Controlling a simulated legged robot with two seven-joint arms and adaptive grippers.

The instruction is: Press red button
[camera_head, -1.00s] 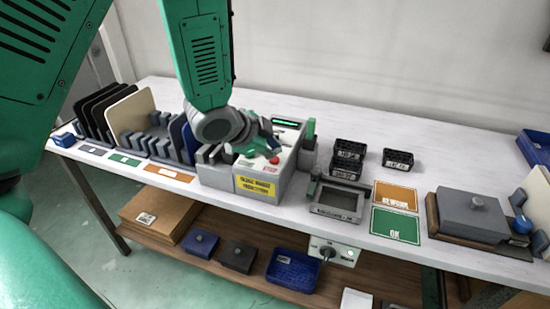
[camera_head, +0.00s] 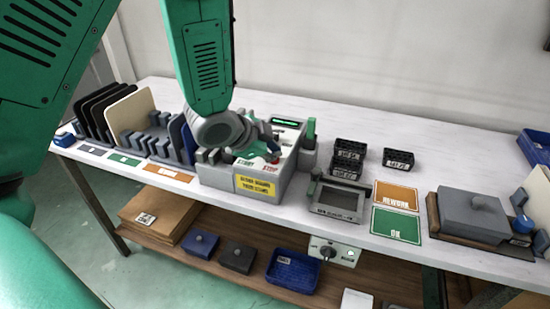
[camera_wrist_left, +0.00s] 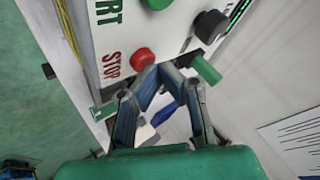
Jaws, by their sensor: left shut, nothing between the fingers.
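The red button (camera_head: 274,160) sits on the sloped white panel of the grey control box (camera_head: 215,176), beside the STOP label. It shows as a round red cap in the left wrist view (camera_wrist_left: 142,60). My left gripper (camera_head: 267,147) is shut and empty over the panel. In the left wrist view its fingertips (camera_wrist_left: 160,70) are right beside the red button; I cannot tell if they touch it. In the head view the gripper hides part of the button and panel. My right gripper is not in view.
A black knob (camera_wrist_left: 210,25) and a green lever (camera_wrist_left: 205,68) stand close to the fingertips. A rack of upright panels (camera_head: 130,112) is left of the box. A grey frame fixture (camera_head: 338,200) and black bins (camera_head: 348,158) are to its right. The table's back strip is clear.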

